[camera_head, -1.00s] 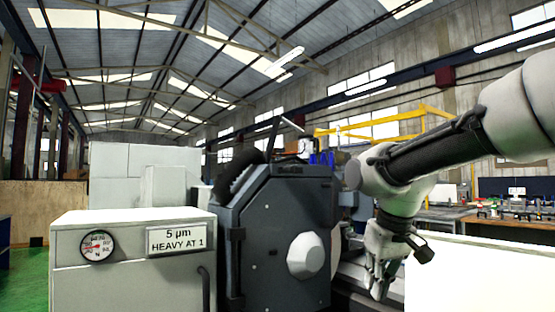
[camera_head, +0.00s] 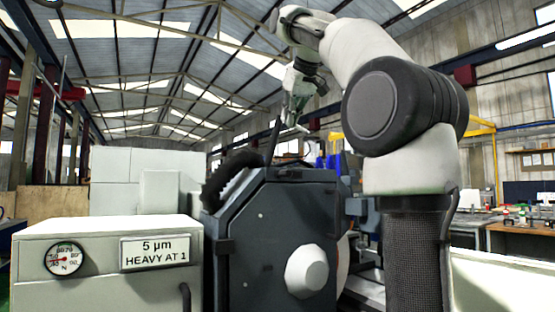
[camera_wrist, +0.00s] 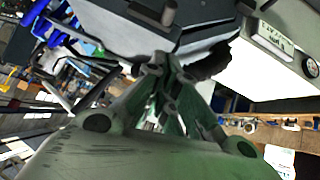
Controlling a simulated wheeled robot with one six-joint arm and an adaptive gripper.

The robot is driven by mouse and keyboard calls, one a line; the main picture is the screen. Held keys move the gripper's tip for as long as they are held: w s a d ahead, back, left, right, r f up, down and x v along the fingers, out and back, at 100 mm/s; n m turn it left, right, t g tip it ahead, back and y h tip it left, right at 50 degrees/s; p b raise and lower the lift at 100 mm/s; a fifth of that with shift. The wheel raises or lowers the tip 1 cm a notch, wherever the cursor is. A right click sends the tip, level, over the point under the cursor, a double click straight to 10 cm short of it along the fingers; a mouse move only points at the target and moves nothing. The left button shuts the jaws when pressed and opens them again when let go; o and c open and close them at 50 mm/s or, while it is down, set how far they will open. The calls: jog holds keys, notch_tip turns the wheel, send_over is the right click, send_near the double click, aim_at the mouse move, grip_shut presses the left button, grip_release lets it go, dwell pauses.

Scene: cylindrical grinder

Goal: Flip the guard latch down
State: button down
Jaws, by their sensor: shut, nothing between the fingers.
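The only latch-like part I make out is a thin dark lever (camera_head: 272,143). It stands up, tilted slightly right, from the top of the dark grey grinder guard (camera_head: 285,222). My gripper (camera_head: 302,127) is raised above the guard, close to the right of the lever's upper end. Whether they touch cannot be told. In the wrist view, the fingers of my gripper (camera_wrist: 165,68) come together with nothing held, in front of the dark guard housing. I cannot clearly pick out the lever in that view.
A black ribbed hose (camera_head: 232,172) arches beside the lever's base. A pale cabinet (camera_head: 105,280) with a dial and a "HEAVY AT 1" label stands at the left. Blue parts (camera_head: 335,160) sit behind the guard. A workbench (camera_head: 520,237) is at the far right.

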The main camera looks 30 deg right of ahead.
jog(key=shift+f, duration=0.1)
send_over(284, 172)
notch_tip(284, 172, down, 10)
jog(key=shift+w+r, duration=0.1)
jog(key=shift+r, duration=0.15)
jog(key=shift+f, duration=0.6)
jog(key=shift+a+f+h, duration=0.1)
jog(key=shift+f+h, duration=0.15)
jog(key=shift+h, duration=0.05)
